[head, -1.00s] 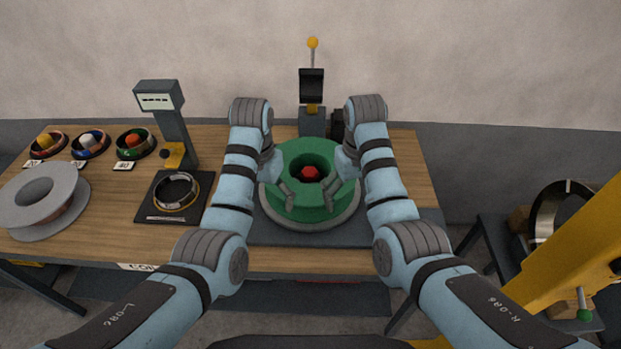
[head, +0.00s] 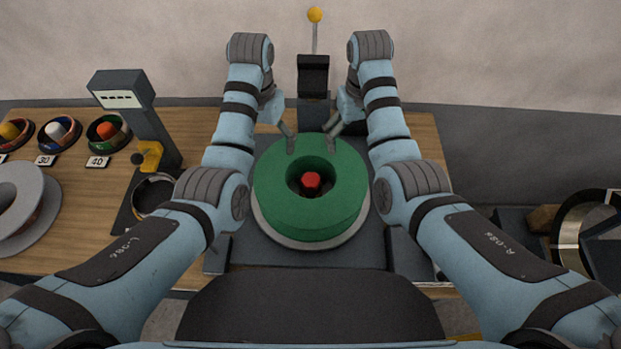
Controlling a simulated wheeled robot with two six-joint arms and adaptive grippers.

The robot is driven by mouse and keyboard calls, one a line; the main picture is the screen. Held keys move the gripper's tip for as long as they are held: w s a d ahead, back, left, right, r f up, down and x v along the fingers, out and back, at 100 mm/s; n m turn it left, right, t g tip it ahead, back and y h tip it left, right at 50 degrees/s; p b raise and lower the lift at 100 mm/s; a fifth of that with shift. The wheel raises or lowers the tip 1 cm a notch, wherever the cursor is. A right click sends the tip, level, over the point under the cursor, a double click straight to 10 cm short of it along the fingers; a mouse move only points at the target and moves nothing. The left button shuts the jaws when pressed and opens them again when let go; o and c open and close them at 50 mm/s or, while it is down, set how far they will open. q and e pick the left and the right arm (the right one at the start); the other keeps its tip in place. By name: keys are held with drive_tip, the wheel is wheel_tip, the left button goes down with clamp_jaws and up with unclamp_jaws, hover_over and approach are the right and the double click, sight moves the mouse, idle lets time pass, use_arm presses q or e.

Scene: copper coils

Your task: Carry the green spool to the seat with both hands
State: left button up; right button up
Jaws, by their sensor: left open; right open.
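The green spool (head: 310,215) lies flat on a pale grey round plate (head: 262,226) on a dark platform, in the middle of the head view. A red knob (head: 310,181) shows inside its central hole. My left gripper (head: 287,138) is open and empty at the spool's far left edge. My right gripper (head: 336,134) is open and empty at its far right edge. Whether either fingertip touches the spool, I cannot tell. The underside of the spool is hidden.
A grey display stand (head: 140,118) and a grey flanged spool (head: 45,215) stand to the left. Several small coloured coils (head: 108,132) line the back left. A yellow-knobbed lever (head: 314,45) rises behind the green spool. A ring on a stand (head: 570,232) is at the right.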

sight(273, 170)
use_arm(q)
drive_tip(key=f+b, duration=0.1)
drive_tip(key=w+f+b, duration=0.1)
drive_tip(key=f, duration=0.1)
drive_tip(key=shift+d+f, duration=0.15)
drive_tip(key=shift+f, duration=0.1)
use_arm(e)
drive_tip(key=f, duration=0.1)
drive_tip(key=w+f, duration=0.1)
drive_tip(key=f, duration=0.1)
drive_tip(key=shift+d+f, duration=0.1)
drive_tip(key=shift+f, duration=0.15)
use_arm(q)
drive_tip(key=f+b, duration=0.2)
drive_tip(key=b, duration=0.1)
drive_tip(key=f+b, duration=0.6)
drive_tip(key=shift+s+f, duration=0.15)
drive_tip(key=shift+s, duration=0.25)
use_arm(e)
drive_tip(key=f, duration=0.8)
drive_tip(key=shift+s+f, duration=0.1)
drive_tip(key=shift+s, duration=0.3)
use_arm(q)
drive_tip(key=shift+w+f, duration=0.1)
drive_tip(key=shift+f, duration=0.05)
use_arm(e)
drive_tip(key=shift+w+f, duration=0.1)
drive_tip(key=shift+f, duration=0.1)
drive_tip(key=shift+r, duration=0.2)
